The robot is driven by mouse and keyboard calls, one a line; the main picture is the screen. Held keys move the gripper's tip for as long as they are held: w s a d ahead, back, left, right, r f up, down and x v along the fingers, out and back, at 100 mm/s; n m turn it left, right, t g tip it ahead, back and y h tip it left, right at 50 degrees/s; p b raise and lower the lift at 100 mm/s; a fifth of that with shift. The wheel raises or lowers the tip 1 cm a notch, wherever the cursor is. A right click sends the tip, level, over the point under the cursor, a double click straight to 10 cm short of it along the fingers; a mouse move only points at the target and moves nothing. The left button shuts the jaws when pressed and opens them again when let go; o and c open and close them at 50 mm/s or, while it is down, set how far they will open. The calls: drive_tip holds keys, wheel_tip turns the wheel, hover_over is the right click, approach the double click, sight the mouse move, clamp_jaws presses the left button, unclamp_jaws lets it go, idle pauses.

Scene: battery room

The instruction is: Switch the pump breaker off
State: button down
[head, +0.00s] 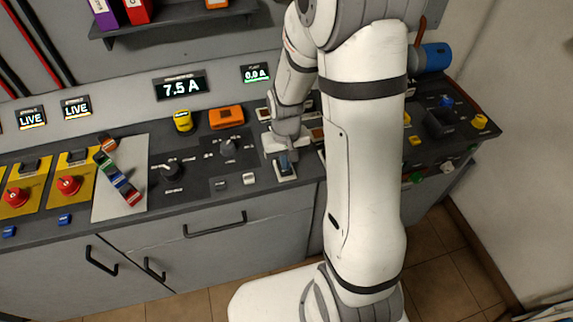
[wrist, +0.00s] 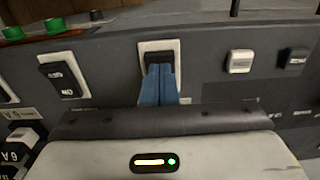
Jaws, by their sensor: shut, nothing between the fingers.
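My gripper (head: 287,160) is shut and empty, pointing down at a dark rocker switch in a white frame (head: 288,178) on the console. In the wrist view its blue fingertips (wrist: 160,70) are at the dark rocker (wrist: 161,57) and hide its lower part. I cannot tell whether they touch it, nor read its label or position. A second black rocker (wrist: 62,78) in a white frame, with lettering including "ON", stands to the left in the wrist view. A small display (head: 255,73) above reads 0.0 A; its label is too small to read.
A larger display (head: 180,86) reads 7.5 A. Rotary knobs (head: 171,170), an orange box (head: 226,117) and a yellow object (head: 183,121) are left of the gripper. White and black buttons (wrist: 241,62) are beside the rocker. Red stop buttons (head: 68,185) are far left.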

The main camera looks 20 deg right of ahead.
drive_tip(key=shift+f+b, duration=0.5)
drive_tip(key=shift+f, duration=0.1)
idle(0.3)
drive_tip(key=shift+r+p, duration=2.5)
drive_tip(key=shift+r, duration=1.05)
drive_tip(key=s+r+t, duration=0.3)
drive_tip(key=s+r, duration=1.1)
drive_tip(key=r, duration=0.4)
drive_tip(key=shift+s+d+r, duration=0.2)
drive_tip(key=shift+s+d, duration=0.1)
drive_tip(key=shift+s, duration=0.05)
